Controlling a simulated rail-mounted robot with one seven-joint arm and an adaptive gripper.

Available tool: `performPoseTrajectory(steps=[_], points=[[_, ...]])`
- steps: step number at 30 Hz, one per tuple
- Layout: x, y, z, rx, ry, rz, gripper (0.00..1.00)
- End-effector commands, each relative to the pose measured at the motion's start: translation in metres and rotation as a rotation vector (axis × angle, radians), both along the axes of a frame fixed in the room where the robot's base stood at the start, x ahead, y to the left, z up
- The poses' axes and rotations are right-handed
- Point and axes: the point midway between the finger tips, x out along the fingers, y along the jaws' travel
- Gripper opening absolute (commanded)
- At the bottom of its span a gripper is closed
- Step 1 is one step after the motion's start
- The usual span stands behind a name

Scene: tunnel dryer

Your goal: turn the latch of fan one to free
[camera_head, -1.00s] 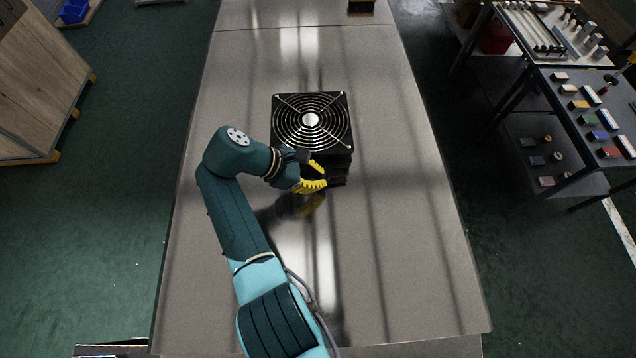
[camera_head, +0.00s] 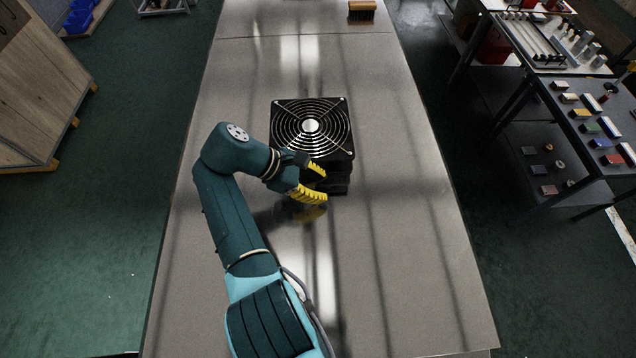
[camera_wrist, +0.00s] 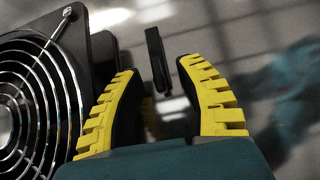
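The fan (camera_head: 311,126) is a square black unit with a round wire grille, standing on the grey table. Its grille and corner show at the left of the wrist view (camera_wrist: 30,100). A slim black bar, which looks like the latch (camera_wrist: 158,60), stands off the fan's side in the wrist view. My gripper (camera_head: 322,184) is at the fan's near side, with two yellow-ridged fingers. The fingers are apart in the wrist view (camera_wrist: 158,72), and the bar shows in the gap around their tips. I see no finger touching it. In the head view the latch cannot be told from the dark fan body.
The table (camera_head: 400,250) is bare around the fan. A wooden brush (camera_head: 361,11) lies at its far end. A dark side table (camera_head: 560,90) with several small blocks stands at the right, and a wooden cabinet (camera_head: 40,90) at the left.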

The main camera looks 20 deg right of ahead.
Motion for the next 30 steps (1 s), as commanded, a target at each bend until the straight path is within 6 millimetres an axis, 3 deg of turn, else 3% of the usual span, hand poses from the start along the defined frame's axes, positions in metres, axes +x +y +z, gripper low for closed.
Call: performPoseTrajectory(steps=[8,21,30], points=[[0.002,0.002,0.004,-0.001,-0.003,0.001,0.36],[0.019,0.047,0.052,-0.002,-0.002,0.001,0.36],[0.02,0.05,0.054,-0.001,-0.001,0.0,0.36]])
